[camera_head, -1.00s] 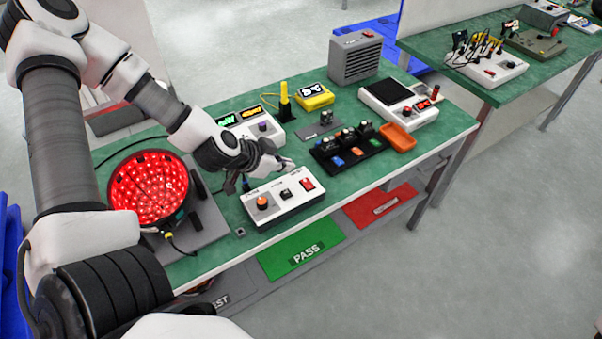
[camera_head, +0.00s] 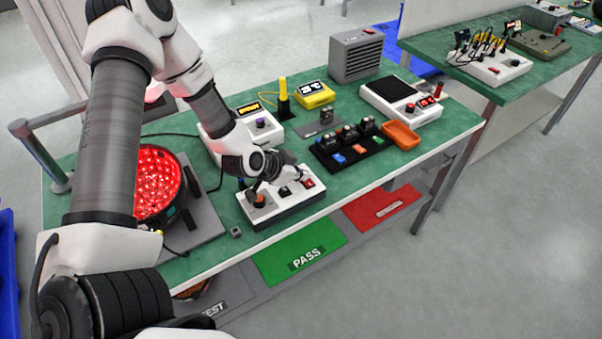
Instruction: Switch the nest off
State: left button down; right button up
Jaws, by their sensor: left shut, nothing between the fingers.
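A white control box (camera_head: 287,208) near the table's front edge carries an orange knob (camera_head: 259,200) at its left and a red switch (camera_head: 309,183) at its right. A black switch between them is mostly hidden by my gripper. My left gripper (camera_head: 285,180) is shut and empty, low over the middle of this box; I cannot tell whether it touches it. A round lamp (camera_head: 160,185) with many glowing red lights stands on a grey plate (camera_head: 207,222) to the left, partly hidden behind my left arm. My right gripper is not in view.
Behind the box stand a white unit with a yellow display (camera_head: 262,128), a yellow meter (camera_head: 312,95) and a grey vented box (camera_head: 356,55). A black tray (camera_head: 345,163) and an orange bin (camera_head: 401,134) lie to the right. A green PASS mat (camera_head: 300,258) lies below.

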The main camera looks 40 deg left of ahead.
pick_arm(q)
jog(key=shift+s+f, duration=0.1)
jog(key=shift+f, duration=0.05)
jog(key=shift+s+d, duration=0.15)
jog(key=shift+d, duration=0.55)
